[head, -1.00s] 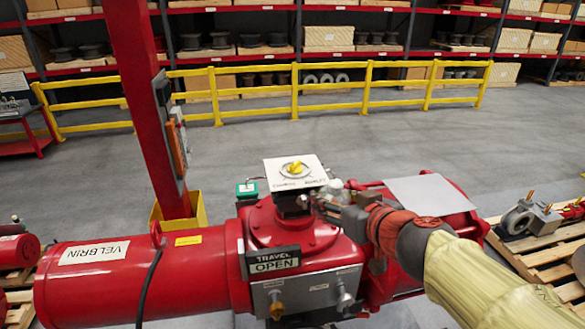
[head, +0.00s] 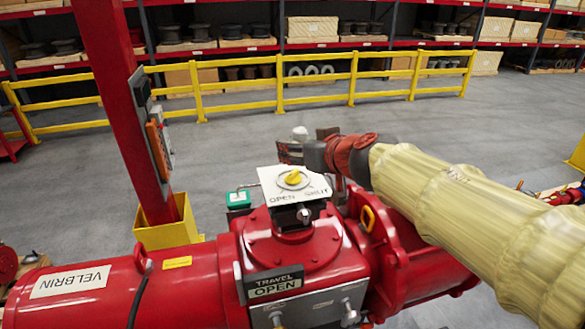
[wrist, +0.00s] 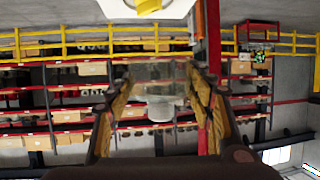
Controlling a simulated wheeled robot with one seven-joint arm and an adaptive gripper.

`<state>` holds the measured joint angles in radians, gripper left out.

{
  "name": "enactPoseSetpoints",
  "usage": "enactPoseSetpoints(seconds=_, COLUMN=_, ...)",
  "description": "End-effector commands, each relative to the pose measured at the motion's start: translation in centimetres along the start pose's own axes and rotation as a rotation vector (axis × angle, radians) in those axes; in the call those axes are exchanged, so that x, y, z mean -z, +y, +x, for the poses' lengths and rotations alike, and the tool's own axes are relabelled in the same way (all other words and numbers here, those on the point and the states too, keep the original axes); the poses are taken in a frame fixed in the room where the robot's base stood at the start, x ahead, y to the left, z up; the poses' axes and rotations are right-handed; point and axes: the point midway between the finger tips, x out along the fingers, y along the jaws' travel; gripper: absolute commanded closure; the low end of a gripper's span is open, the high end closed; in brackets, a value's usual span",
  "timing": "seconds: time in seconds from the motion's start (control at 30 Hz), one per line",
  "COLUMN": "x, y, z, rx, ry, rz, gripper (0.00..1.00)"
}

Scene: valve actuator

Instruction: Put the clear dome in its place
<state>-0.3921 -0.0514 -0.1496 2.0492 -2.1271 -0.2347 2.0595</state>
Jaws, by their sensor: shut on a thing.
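The clear dome (wrist: 160,88) is see-through and sits between the two fingers of my gripper (wrist: 160,110) in the wrist view. In the head view my gripper (head: 303,148) is raised just behind and above the indicator plate, with a pale bit of the dome (head: 299,133) showing at its tip. The white indicator plate (head: 272,183) with its yellow knob (head: 293,177) tops the red actuator (head: 290,245). The knob also shows at the top of the wrist view (wrist: 148,6). The dome is apart from the plate.
A red post (head: 125,100) with a yellow base (head: 168,228) stands left of the actuator. A small green-topped box (head: 238,198) sits beside the plate. A yellow railing (head: 280,92) and shelves are far behind. My arm covers the right side.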

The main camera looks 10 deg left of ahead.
Motion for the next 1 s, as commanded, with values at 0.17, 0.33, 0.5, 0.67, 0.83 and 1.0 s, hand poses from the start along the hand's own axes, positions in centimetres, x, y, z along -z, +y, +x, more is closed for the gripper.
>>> enactPoseSetpoints(seconds=0.17, x=-0.6, y=0.6, z=3.5, rx=0.001, ry=0.000, rz=0.002, gripper=0.77)
enactPoseSetpoints(seconds=0.33, x=-1.8, y=0.9, z=5.6, rx=0.001, ry=-0.001, rz=0.004, gripper=0.77)
enactPoseSetpoints(seconds=0.5, x=-2.8, y=1.2, z=7.4, rx=0.001, ry=-0.001, rz=0.003, gripper=0.77)
enactPoseSetpoints(seconds=0.67, x=-3.2, y=1.4, z=8.4, rx=0.001, ry=0.001, rz=0.000, gripper=0.77)
enactPoseSetpoints(seconds=0.83, x=-3.6, y=1.5, z=9.0, rx=0.000, ry=0.001, rz=0.001, gripper=0.77)
enactPoseSetpoints(seconds=1.0, x=-5.0, y=1.4, z=9.7, rx=0.003, ry=-0.002, rz=0.002, gripper=0.77)
